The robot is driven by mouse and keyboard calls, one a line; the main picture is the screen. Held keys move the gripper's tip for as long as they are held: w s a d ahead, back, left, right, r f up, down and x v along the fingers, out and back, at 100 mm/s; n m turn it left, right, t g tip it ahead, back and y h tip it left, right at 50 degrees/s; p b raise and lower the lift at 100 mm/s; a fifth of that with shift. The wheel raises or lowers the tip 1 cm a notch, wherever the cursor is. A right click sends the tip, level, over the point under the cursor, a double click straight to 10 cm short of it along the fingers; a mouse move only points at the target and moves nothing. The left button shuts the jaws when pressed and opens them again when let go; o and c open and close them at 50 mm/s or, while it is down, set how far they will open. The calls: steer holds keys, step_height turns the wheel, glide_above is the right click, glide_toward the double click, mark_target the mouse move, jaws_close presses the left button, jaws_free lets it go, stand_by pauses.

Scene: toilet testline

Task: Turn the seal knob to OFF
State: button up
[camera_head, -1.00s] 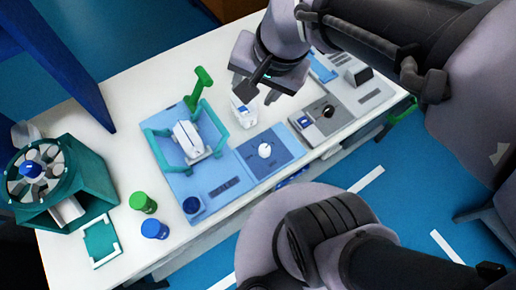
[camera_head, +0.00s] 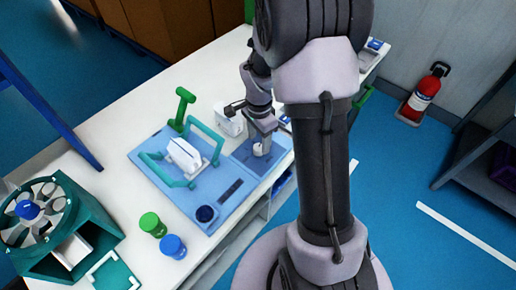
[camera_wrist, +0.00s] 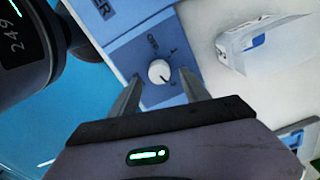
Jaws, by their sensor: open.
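The seal knob (camera_wrist: 159,72) is a round white knob with a dark pointer mark on a blue panel (camera_wrist: 135,55). In the wrist view some lettering and tick marks show around it, too small to read surely. The knob also shows in the head view (camera_head: 259,150), partly hidden by my gripper. My gripper (camera_wrist: 158,82) is open, with one finger on each side of the knob in the wrist view. I cannot tell whether the fingers touch it. In the head view my gripper (camera_head: 264,134) is right over the knob panel.
A blue fixture with a teal frame and green lever (camera_head: 181,108) stands left of the panel. A white container (camera_head: 228,120) stands close behind my gripper.

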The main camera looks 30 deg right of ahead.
mark_target(259, 147)
steer(key=shift+f+b, duration=0.3)
steer(key=shift+f, duration=1.2)
steer(key=shift+c, duration=0.4)
steer(key=shift+a, duration=0.1)
jaws_close()
